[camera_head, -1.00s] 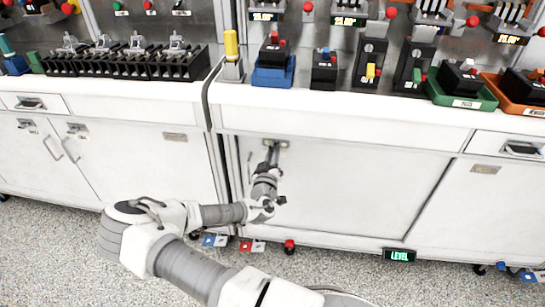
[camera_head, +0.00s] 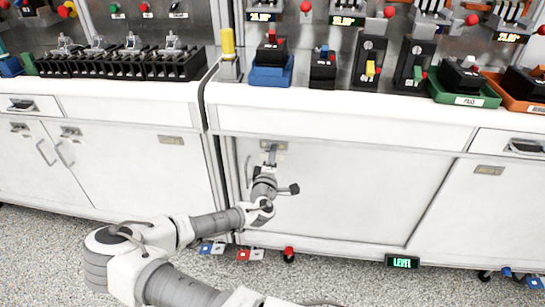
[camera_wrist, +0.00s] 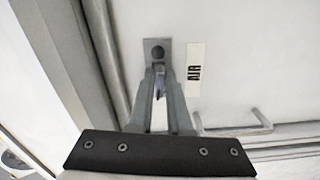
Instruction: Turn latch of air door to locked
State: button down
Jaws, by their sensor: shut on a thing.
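The air door (camera_head: 350,190) is the white cabinet door below the counter. In the wrist view its white label (camera_wrist: 194,70) reads AIR. The latch has a grey plate (camera_wrist: 157,45) with a dark round spot, and a small metal lever (camera_wrist: 160,84) shows between my fingers. My gripper (camera_wrist: 160,76) is shut on the latch lever, its fingers pointing at the door. In the head view my gripper (camera_head: 271,156) is at the door's upper left, and the lever is too small to make out there.
A bar handle (camera_wrist: 262,122) stands out from the door near my gripper. The white counter edge (camera_head: 330,118) is above, with breakers and coloured trays on top.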

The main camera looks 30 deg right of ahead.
jog(key=shift+n, duration=0.9)
jog(key=c, duration=0.9)
grip_release()
jog(key=shift+o, duration=0.2)
jog(key=p+v, duration=0.1)
jog(key=v, duration=1.6)
jog(key=shift+p, duration=0.4)
